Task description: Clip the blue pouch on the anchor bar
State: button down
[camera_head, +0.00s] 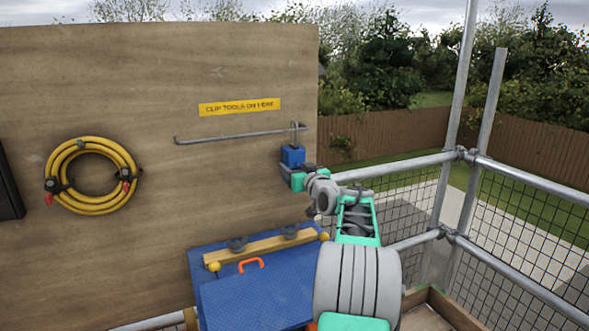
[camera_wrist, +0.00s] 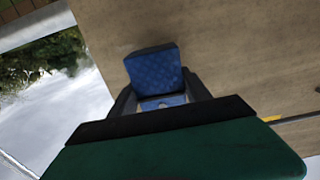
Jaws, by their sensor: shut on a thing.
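The blue pouch (camera_head: 293,156) is held upright in my gripper (camera_head: 293,172), near the right edge of the wooden board. A metal clip loop (camera_head: 294,132) stands up from the pouch, at the right end of the anchor bar (camera_head: 230,136). I cannot tell whether the loop is around the bar or just in front of it. In the wrist view the pouch (camera_wrist: 155,72) sits between the fingers of my gripper (camera_wrist: 160,100), which are shut on it.
A yellow label (camera_head: 240,107) is above the bar. A yellow hose coil (camera_head: 92,175) hangs at left. Below are a blue surface (camera_head: 255,300) with an orange handle (camera_head: 251,264) and a wooden batten (camera_head: 262,247). Scaffold rails (camera_head: 395,166) and mesh stand at right.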

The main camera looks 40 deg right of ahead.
jog(key=shift+r, duration=0.1)
jog(key=shift+s+f+b, duration=0.1)
jog(key=shift+f+b, duration=0.45)
jog(key=shift+b, duration=0.3)
